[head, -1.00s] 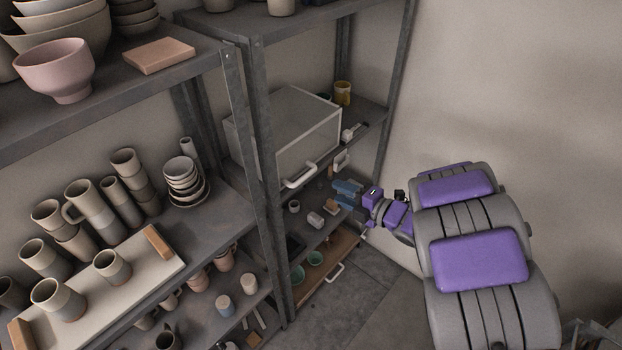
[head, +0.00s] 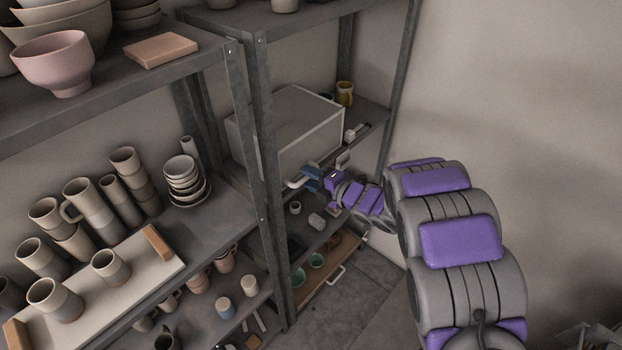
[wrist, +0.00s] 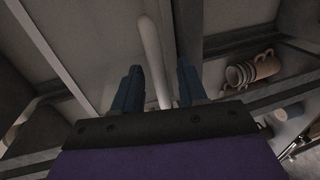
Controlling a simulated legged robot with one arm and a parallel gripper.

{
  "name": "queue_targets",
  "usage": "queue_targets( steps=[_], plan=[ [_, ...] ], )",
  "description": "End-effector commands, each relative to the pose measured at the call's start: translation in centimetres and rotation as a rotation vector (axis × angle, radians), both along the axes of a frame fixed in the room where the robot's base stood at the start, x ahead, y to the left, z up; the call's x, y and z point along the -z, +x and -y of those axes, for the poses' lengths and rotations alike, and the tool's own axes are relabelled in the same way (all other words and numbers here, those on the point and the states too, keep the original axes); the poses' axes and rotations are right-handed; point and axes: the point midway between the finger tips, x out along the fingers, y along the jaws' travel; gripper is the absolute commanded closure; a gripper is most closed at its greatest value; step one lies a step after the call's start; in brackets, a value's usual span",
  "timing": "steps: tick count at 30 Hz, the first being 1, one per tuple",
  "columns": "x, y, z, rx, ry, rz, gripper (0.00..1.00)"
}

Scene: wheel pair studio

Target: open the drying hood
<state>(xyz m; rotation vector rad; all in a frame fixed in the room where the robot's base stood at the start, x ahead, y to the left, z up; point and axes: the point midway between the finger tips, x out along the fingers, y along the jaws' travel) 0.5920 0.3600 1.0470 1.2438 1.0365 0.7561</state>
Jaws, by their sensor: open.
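The drying hood (head: 296,118) is a pale grey box on the middle level of the far shelf unit, and it looks closed. Its white bar handle (head: 297,183) is at the lower front edge, partly hidden by my gripper in the head view. My gripper (head: 308,179) is at that handle with its blue fingers pointing left. In the wrist view the white handle (wrist: 152,60) runs lengthwise between the two open blue fingers of my gripper (wrist: 160,80). A gap shows on each side of it; I cannot tell whether a finger touches it.
A yellow mug (head: 345,93) stands right of the hood. Below are small cups, green bowls (head: 316,260) and a wooden drawer or tray with a white handle (head: 335,275). Floor (head: 365,300) is free to the right.

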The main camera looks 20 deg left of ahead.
Motion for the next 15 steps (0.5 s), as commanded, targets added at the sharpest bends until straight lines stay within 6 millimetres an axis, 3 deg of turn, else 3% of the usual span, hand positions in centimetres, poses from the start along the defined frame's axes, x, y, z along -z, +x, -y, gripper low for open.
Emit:
queue_targets(
  steps=[2,15],
  plan=[
    [0.01,0.00,0.01,0.000,0.000,0.000,0.58],
    [0.08,-0.02,0.04,0.000,-0.001,-0.002,1.00]
  ],
)
